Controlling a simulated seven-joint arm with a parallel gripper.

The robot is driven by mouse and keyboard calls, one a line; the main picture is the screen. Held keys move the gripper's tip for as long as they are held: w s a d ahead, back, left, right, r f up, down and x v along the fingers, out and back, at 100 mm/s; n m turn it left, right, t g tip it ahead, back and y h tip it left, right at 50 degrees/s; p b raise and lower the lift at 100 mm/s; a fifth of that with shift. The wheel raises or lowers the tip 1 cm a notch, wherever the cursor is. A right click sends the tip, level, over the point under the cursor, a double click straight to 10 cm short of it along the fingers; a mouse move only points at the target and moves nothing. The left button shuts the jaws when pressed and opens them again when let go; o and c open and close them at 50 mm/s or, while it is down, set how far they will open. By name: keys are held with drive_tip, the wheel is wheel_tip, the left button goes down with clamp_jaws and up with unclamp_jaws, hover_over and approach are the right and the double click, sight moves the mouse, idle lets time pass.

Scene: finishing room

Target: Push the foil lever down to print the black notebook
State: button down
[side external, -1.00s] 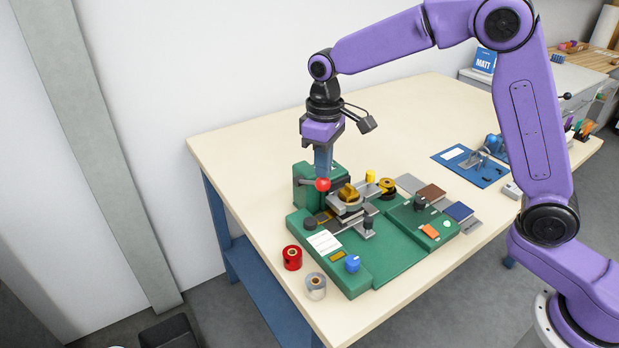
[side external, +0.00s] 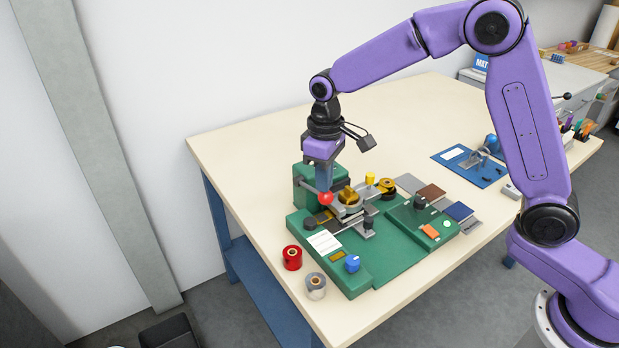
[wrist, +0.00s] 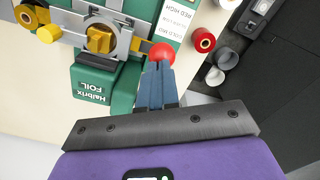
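The green foil press (side external: 385,250) stands on the table, its back block labelled "Halbrix FOIL" in the wrist view (wrist: 92,88). Its lever ends in a red ball knob (side external: 325,198), also in the wrist view (wrist: 162,53). My gripper (side external: 325,186) points down at the knob from above. In the wrist view its blue-grey fingers (wrist: 157,72) are together, tips at the knob, which lies beyond them, not between them. Contact looks likely. The gold-coloured press head (side external: 349,196) is beside the lever. I cannot make out the black notebook; the press head may hide it.
A red foil roll (side external: 292,257) and a clear-sided roll (side external: 315,285) stand at the table's front-left edge. Brown (side external: 431,193) and blue (side external: 459,211) notebooks lie right of the press. A blue mat (side external: 470,166) lies farther back. The table's rear left is clear.

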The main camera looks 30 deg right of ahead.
sight(324, 199)
drive_tip(key=shift+s+f, duration=0.1)
drive_tip(key=shift+f, duration=2.8)
drive_tip(key=shift+w+r, duration=0.15)
drive_tip(key=shift+r, duration=2.7)
drive_tip(key=shift+w+r, duration=0.15)
drive_tip(key=shift+r, duration=2.65)
